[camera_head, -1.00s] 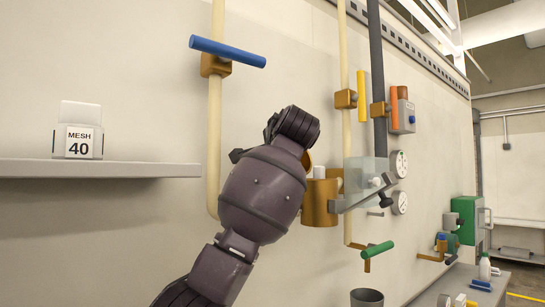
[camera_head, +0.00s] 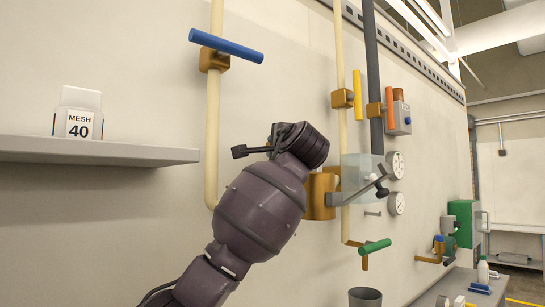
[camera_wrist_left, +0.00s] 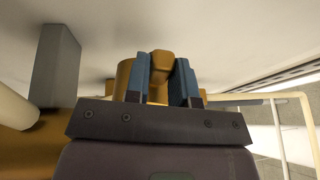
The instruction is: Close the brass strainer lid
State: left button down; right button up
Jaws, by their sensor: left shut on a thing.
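The brass strainer body (camera_head: 319,199) is fixed at the wall pipework in the head view, partly hidden behind my left arm. My left gripper (camera_wrist_left: 162,72) shows in the wrist view with its two blue fingers shut on a small brass piece (camera_wrist_left: 162,62), which looks like part of the strainer lid. A larger round brass part (camera_wrist_left: 123,76) is just behind the fingers. In the head view my wrist covers the fingers and most of the strainer's top, so I cannot tell how far the lid is open. My right gripper is not in view.
A clear panel (camera_head: 358,172) and a grey bar (camera_head: 350,194) are close right of the strainer. A blue-handled valve (camera_head: 226,46) is above left, a green handle (camera_head: 375,247) below right. A shelf (camera_head: 95,150) holds a box marked MESH 40 (camera_head: 78,118).

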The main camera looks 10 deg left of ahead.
pick_arm(q)
jog(key=shift+s+d+f+m+t+y+b, duration=0.1)
jog(key=shift+s+d+m+t+y+b, duration=0.3)
jog(key=shift+d+m+t+b, duration=0.45)
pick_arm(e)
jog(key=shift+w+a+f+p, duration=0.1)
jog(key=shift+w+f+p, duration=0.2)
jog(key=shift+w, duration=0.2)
pick_arm(q)
jog(key=shift+a+t, duration=0.25)
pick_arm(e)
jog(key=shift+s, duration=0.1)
pick_arm(q)
jog(key=c, duration=1)
grip_release()
jog(key=shift+o, duration=0.2)
jog(key=b+v, duration=0.2)
jog(key=v, duration=0.9)
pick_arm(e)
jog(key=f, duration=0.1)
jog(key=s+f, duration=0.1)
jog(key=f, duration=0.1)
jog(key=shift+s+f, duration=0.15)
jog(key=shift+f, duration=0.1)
